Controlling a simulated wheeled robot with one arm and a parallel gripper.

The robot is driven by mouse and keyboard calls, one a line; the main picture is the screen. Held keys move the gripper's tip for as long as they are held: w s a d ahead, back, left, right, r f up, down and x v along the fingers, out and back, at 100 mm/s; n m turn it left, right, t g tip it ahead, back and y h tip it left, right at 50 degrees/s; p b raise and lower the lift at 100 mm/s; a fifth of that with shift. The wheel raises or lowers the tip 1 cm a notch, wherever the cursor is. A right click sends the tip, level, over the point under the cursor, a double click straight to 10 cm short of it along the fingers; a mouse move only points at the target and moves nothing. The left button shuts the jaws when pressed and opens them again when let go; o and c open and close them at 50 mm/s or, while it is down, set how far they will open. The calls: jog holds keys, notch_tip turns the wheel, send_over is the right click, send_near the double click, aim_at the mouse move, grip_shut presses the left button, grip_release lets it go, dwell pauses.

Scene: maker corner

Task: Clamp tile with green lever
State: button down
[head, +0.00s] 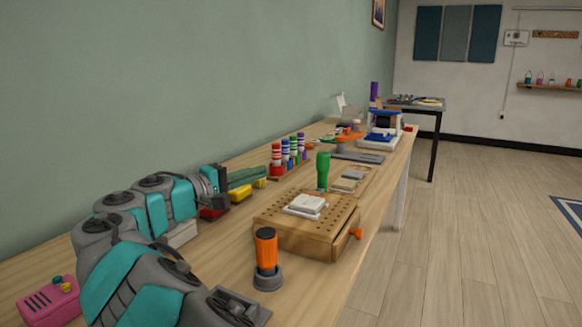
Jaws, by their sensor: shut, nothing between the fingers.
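A white tile (308,202) lies on a pale pad on top of a wooden block with rows of holes (275,220), in the middle of the bench. A green lever (323,171) stands upright at the far edge of the block, behind the tile and apart from it. My gripper (221,183) is at the end of my grey and teal arm, to the left of the block and well away from the tile and lever. It looks shut and empty; its fingertips are small and hard to make out.
An orange-handled tool (266,248) stands in a grey holder in front of the block. An orange knob (356,233) sticks out at the block's right side. A yellow item (240,194) and a rack of coloured markers (288,155) are near the wall. A pink box (48,301) sits front left.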

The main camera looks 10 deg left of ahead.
aim_at(322, 175)
jog(key=p+x, duration=0.1)
jog(key=x, duration=0.9)
jog(key=shift+d, duration=1.15)
jog(key=shift+w+d, duration=0.15)
jog(key=shift+d, duration=0.65)
